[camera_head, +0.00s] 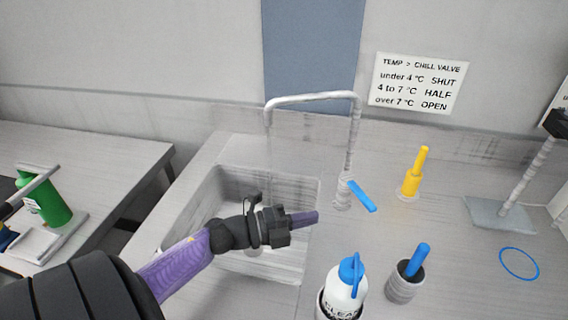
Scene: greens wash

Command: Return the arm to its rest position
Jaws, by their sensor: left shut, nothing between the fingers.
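My left arm comes in from the lower left, with a black upper part and a purple forearm. My left gripper (304,217) is shut and empty. It appears in front of the sink basin (212,195), its fingers pointing right over the basin's right edge as seen from the head. Part of the basin is hidden behind the wrist. My right gripper is not in view.
A white bottle (342,296), a grey holder (402,288), a yellow-handled tool (412,182) and a blue ring (519,263) are on the right counter.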

